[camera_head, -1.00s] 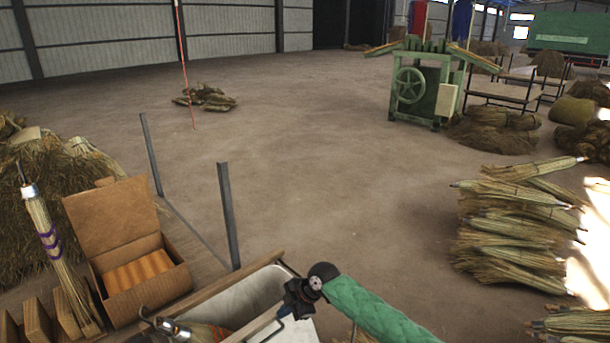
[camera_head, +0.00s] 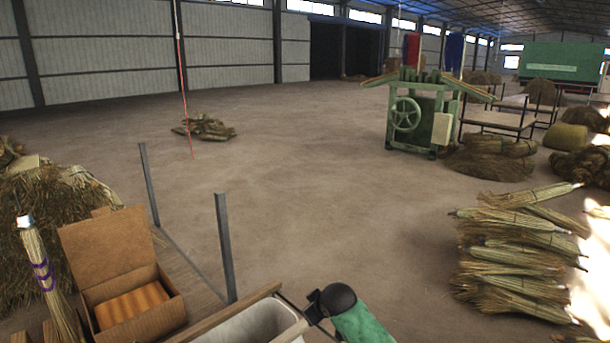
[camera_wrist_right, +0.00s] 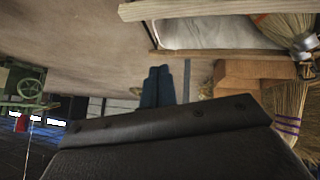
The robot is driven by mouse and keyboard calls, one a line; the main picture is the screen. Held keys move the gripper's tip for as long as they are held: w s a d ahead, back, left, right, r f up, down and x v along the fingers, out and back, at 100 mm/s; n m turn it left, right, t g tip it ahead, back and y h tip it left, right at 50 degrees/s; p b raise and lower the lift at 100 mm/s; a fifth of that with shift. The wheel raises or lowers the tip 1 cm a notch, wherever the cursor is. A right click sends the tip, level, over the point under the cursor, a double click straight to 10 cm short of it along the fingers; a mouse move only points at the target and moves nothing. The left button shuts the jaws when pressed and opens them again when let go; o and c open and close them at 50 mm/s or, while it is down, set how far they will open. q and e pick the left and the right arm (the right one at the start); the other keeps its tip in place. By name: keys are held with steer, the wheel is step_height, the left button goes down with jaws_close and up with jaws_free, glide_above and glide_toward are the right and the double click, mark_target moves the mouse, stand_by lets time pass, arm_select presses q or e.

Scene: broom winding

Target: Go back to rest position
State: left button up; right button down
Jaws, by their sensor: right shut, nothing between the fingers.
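That view is upside down, and the fingers hang over bare floor, apart from the tub and brooms. My left gripper is not in view.
A white tub (camera_head: 262,322) with a wooden rim stands at the bottom. An open cardboard box (camera_head: 140,302) and an upright broom (camera_head: 45,275) stand to its left. Grey posts (camera_head: 226,250) rise behind it. Broom heads (camera_head: 515,250) are piled at right. The middle floor is clear.

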steer(key=s+d+f+m+g+h, duration=0.1)
steer(key=s+d+f+m, duration=0.2)
steer(key=s+d+f, duration=0.5)
steer(key=s+d+f+m+g+h, duration=0.1)
steer(key=s+d+f+m+h, duration=0.3)
steer(key=s+f, duration=0.8)
steer(key=s+f+g, duration=0.1)
steer(key=s+f, duration=0.4)
steer(key=s, duration=0.4)
steer(key=s+d+f+g+y, duration=0.1)
steer(key=s+f, duration=0.4)
steer(key=s, duration=0.5)
steer(key=s+f+g+y, duration=0.1)
steer(key=s+f+g, duration=0.1)
steer(key=s+f, duration=0.3)
steer(key=s, duration=0.4)
steer(key=shift+s+d+f, duration=0.2)
steer(key=shift+d, duration=0.2)
